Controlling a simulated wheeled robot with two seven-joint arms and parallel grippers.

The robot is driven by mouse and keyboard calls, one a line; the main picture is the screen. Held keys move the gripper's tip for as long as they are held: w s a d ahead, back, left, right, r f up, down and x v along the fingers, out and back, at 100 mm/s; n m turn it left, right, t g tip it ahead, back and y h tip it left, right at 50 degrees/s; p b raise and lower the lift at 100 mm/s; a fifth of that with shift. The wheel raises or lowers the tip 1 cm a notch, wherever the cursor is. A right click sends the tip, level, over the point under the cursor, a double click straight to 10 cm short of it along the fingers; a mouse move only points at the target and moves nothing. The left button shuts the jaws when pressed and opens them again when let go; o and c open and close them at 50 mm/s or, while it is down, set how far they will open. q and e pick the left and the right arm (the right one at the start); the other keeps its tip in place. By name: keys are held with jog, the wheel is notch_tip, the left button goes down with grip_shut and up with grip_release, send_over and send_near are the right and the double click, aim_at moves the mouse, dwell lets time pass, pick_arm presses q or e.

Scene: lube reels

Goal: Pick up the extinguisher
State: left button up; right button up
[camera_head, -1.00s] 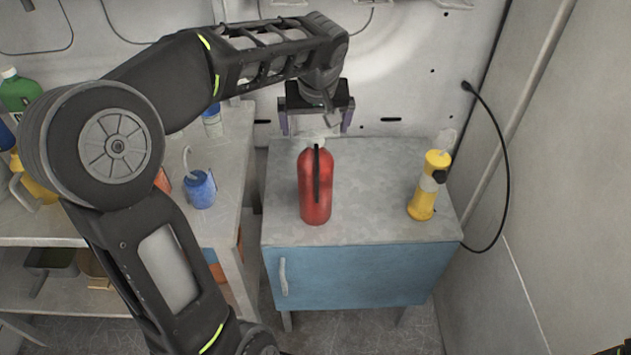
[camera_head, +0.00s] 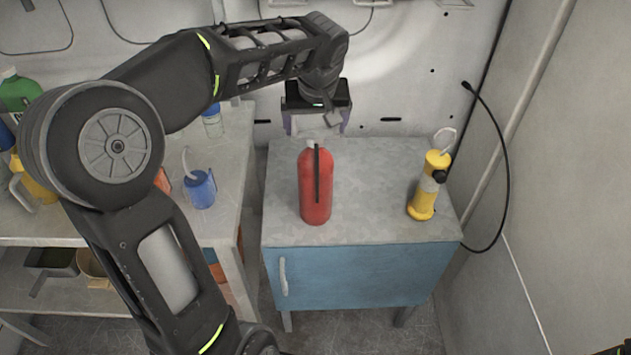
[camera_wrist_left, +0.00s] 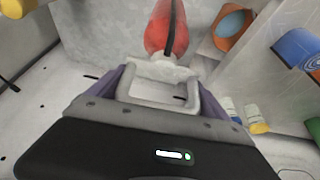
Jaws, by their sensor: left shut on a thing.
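The extinguisher (camera_head: 316,188) is a red cylinder with a black strip down its front and a pale top. In the head view it is upright over the grey top of the blue cabinet (camera_head: 360,275); I cannot tell whether its base touches. My left gripper (camera_head: 318,132) is above and behind it, pointing down, shut on its pale top. In the left wrist view the red body (camera_wrist_left: 165,28) shows beyond the fingers, and the pale top sits between the purple-grey fingers (camera_wrist_left: 160,82).
A yellow bottle-shaped thing (camera_head: 428,186) stands at the right of the cabinet top. A shelf unit at left holds a blue can (camera_head: 201,190) and several containers. A black cable (camera_head: 505,170) hangs by the right wall. The cabinet top's front middle is clear.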

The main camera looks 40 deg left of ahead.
pick_arm(q)
jog(key=shift+w+r, duration=0.1)
jog(key=shift+r, duration=0.05)
jog(key=shift+c, duration=1.1)
jog(key=shift+r, duration=0.1)
notch_tip(320, 180, up, 10)
